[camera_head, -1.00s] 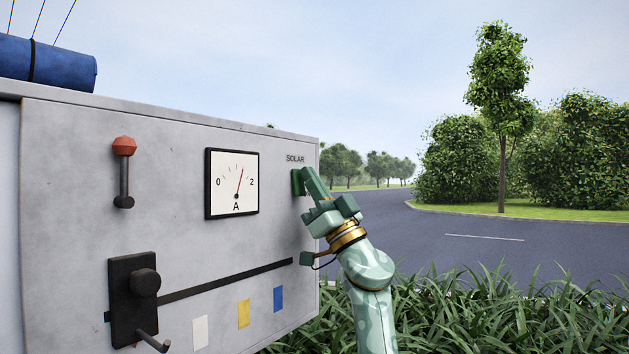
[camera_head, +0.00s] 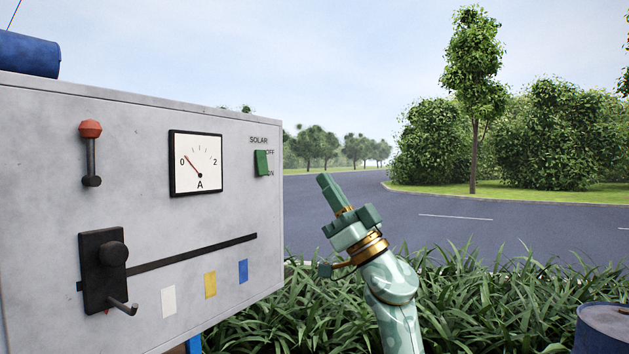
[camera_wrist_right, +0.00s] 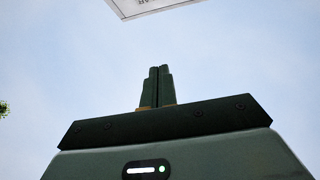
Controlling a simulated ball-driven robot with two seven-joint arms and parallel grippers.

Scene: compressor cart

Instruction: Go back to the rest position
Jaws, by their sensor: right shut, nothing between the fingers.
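My right gripper (camera_head: 329,186) is shut and empty. It points up and left in the head view, in front of the road and grass, to the right of the grey panel and apart from it. In the right wrist view its two fingers (camera_wrist_right: 157,86) are together against the sky. The green SOLAR switch (camera_head: 262,163) is on the panel's right part, with OFF printed above and a partly covered label below. The ammeter (camera_head: 196,163) has its needle left of the middle, near 0. My left gripper is not in view.
The grey cart panel (camera_head: 140,215) fills the left side. It bears a red-knobbed lever (camera_head: 91,155) and a black slider block (camera_head: 103,270) with a peg sticking out. A blue barrel (camera_head: 603,327) stands at the lower right. Grass (camera_head: 480,310) lies below my arm; the air around my gripper is free.

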